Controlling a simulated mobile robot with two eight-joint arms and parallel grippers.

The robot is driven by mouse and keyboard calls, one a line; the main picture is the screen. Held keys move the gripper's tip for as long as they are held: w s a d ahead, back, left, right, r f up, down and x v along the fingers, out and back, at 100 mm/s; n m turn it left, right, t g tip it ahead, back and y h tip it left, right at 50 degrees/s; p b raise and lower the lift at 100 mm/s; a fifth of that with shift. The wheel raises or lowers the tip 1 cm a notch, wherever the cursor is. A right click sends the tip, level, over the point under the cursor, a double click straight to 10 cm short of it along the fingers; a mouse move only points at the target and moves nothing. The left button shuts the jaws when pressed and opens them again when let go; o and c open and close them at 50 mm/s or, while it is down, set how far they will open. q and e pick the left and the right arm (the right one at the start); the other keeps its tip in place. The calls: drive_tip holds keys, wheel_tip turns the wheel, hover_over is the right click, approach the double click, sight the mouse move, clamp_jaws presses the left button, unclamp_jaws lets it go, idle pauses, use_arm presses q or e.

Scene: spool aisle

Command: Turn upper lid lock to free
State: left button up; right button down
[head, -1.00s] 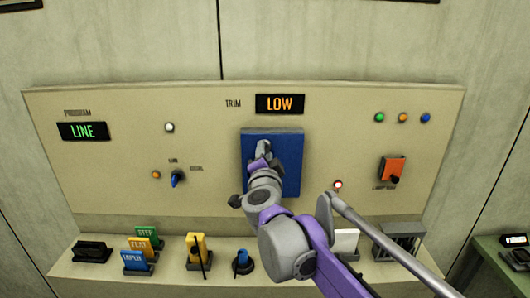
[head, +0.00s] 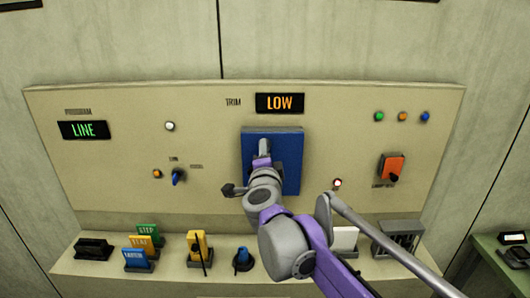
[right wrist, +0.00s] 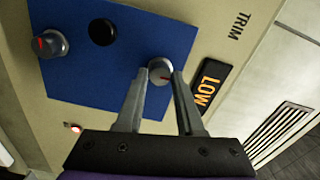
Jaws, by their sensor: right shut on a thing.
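A blue lid (head: 289,165) sits in the middle of the beige panel. In the right wrist view the blue lid (right wrist: 75,75) carries a round grey lock knob (right wrist: 159,69) near its edge by the LOW display, the upper one. My right gripper (right wrist: 160,78) is shut on this knob, with a finger on each side. Its red mark partly shows beside one finger. A second grey knob (right wrist: 50,43) with a red mark sits at the far end, beyond a black round knob (right wrist: 102,31). In the head view my right gripper (head: 263,148) hides the upper lock. My left gripper is not in view.
The orange LOW display (head: 280,103) is just above the lid. A small blue selector (head: 178,177) is to the left and an orange switch (head: 391,168) to the right. Several coloured cards and a yellow block (head: 199,247) stand on the ledge below.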

drive_tip(key=c, duration=0.5)
unclamp_jaws()
drive_tip(key=shift+s, duration=0.1)
drive_tip(key=s+b, duration=0.1)
drive_tip(key=s, duration=0.9)
drive_tip(key=shift+s+b, duration=0.3)
drive_tip(key=shift+b, duration=0.05)
